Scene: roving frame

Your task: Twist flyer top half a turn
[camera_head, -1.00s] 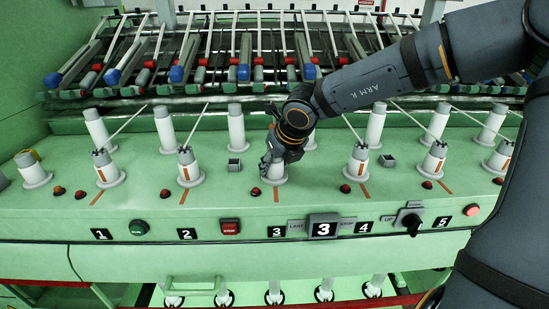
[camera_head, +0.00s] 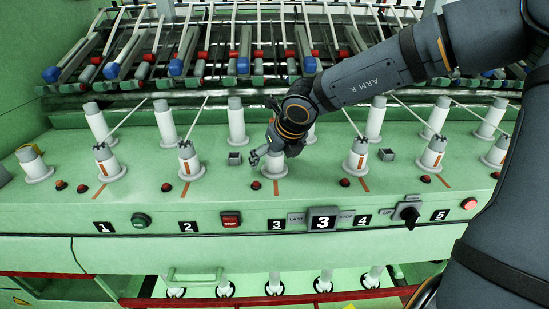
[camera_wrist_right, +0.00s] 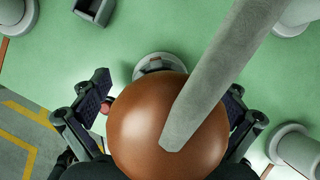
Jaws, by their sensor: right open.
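The station 3 flyer (camera_head: 275,168) is a pale upright post with an orange stripe at its base. My right gripper (camera_head: 263,153) is over its top and hides that part in the head view. In the right wrist view, a brown dome (camera_wrist_right: 150,125) fills the middle, with a grey bar (camera_wrist_right: 222,75) running up and right from it. My right gripper's open fingers (camera_wrist_right: 168,105) stand on either side of the dome. I cannot tell whether they touch it. My left gripper is not in view.
Similar flyers stand on both sides, including one left (camera_head: 190,163) and one right (camera_head: 356,160). Taller white posts (camera_head: 236,122) stand behind. Red buttons (camera_head: 256,185) and a numbered display (camera_head: 322,222) line the front. A small grey box (camera_head: 235,158) is close left of the gripper.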

